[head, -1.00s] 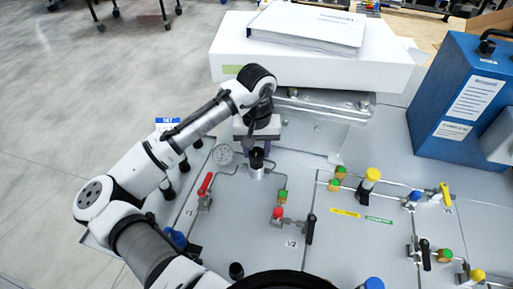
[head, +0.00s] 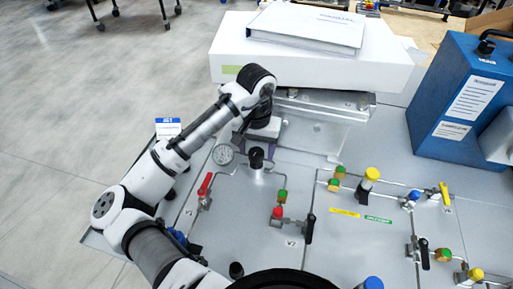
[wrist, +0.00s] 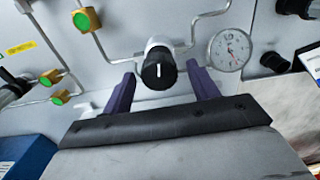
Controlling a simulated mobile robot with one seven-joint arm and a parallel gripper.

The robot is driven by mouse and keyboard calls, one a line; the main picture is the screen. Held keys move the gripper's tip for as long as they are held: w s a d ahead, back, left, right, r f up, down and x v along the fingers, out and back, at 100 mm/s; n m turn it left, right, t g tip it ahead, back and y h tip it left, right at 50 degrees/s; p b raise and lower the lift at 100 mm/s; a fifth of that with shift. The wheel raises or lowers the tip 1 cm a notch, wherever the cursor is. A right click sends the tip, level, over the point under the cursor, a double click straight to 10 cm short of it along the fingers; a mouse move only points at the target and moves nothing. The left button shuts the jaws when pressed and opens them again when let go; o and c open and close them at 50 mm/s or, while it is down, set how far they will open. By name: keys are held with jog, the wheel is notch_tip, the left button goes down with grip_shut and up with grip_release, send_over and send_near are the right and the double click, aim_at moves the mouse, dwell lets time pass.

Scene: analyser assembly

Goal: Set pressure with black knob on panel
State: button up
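The black knob (head: 256,156) stands on the grey panel (head: 335,240), left of its middle in the head view. In the wrist view the black knob (wrist: 159,70) has a white mark pointing straight up and down in the picture. A round pressure gauge (wrist: 230,49) with a red needle is beside it; the gauge (head: 223,154) also shows in the head view. My gripper (wrist: 163,88) is open, with one purple finger on each side of the knob's lower part in the picture. I see gaps between fingers and knob. In the head view the fingers are mostly hidden behind the arm.
A red-handled valve (head: 205,187) and a black-handled valve (head: 308,229) stand near the knob, with thin pipes between fittings. A white box (head: 310,68) with a binder (head: 306,28) is behind. A blue case (head: 462,95) stands at the right.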

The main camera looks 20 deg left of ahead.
aim_at(256, 151)
notch_tip(256, 151, up, 14)
jog(key=b, duration=0.1)
dwell(0.6)
jog(key=shift+f, duration=0.15)
